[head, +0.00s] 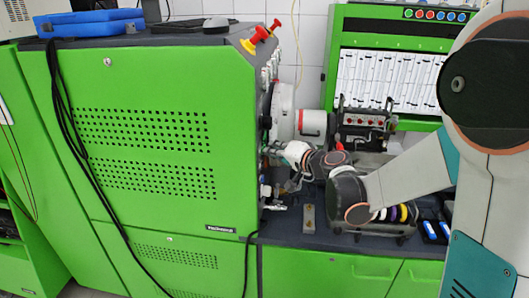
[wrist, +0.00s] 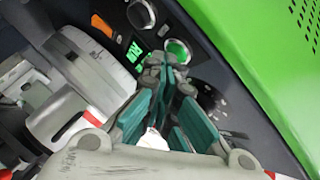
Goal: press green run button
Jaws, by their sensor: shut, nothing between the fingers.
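The green run button (wrist: 178,49) shows in the wrist view as a round, glowing green disc with a pale rim on the dark control panel. My gripper (wrist: 167,66) is shut and empty, with its teal-padded fingers pointing at the panel. The fingertips are just beside and below the button in the picture and cover a little of its lower left edge. I cannot tell whether they touch it. In the head view my gripper (head: 268,151) is at the right side of the green cabinet (head: 140,130), and the button is hidden there.
In the wrist view, a silver knob (wrist: 141,14), an orange switch (wrist: 101,25) and a green display (wrist: 134,51) sit near the button. A large grey cylindrical part (wrist: 90,72) stands at the left. A dark bench with a pump assembly (head: 363,125) is right of the cabinet.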

